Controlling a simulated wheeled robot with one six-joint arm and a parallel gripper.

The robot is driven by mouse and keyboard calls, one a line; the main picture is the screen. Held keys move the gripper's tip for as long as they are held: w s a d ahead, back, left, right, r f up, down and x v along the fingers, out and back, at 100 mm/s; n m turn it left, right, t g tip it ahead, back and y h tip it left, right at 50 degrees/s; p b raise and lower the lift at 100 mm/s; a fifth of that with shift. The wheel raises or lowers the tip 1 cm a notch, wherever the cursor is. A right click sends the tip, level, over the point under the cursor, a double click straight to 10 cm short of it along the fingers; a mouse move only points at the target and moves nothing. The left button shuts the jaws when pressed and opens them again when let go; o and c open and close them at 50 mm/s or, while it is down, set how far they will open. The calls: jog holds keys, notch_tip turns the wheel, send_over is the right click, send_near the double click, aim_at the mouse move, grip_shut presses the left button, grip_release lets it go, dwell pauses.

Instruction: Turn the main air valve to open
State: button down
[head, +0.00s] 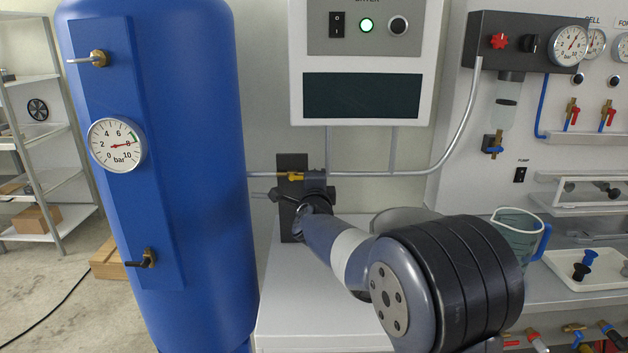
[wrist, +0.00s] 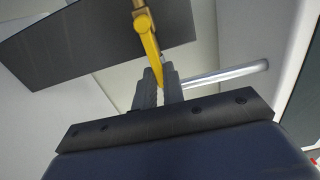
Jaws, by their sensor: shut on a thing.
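The main air valve, with a brass body and yellow lever (head: 293,176), sits on the pipe line in front of a dark mounting plate (head: 291,162), right of the blue tank. My gripper (head: 312,183) is at the valve, and my arm covers part of that area. In the wrist view the yellow lever (wrist: 147,40) hangs from the brass fitting, its free end between the two grey fingers of my gripper (wrist: 158,80). The fingers are shut on the lever. Its exact angle to the pipe is hard to tell.
The blue tank (head: 205,150) with a pressure gauge (head: 117,145) stands close on the left. A white dryer cabinet (head: 438,60) hangs above the valve. A pipe (head: 405,173) runs right. A jug (head: 520,235) and white tray (head: 560,270) stand on the right.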

dwell(0.5)
jog(key=c, duration=1.5)
grip_release()
jog(key=shift+s, duration=0.1)
jog(key=s, duration=1)
jog(key=shift+s+a+b, duration=0.25)
jog(key=shift+s+b, duration=0.1)
jog(key=w, duration=1.1)
jog(key=shift+d+p, duration=0.2)
jog(key=shift+p, duration=0.15)
jog(key=shift+s, duration=0.1)
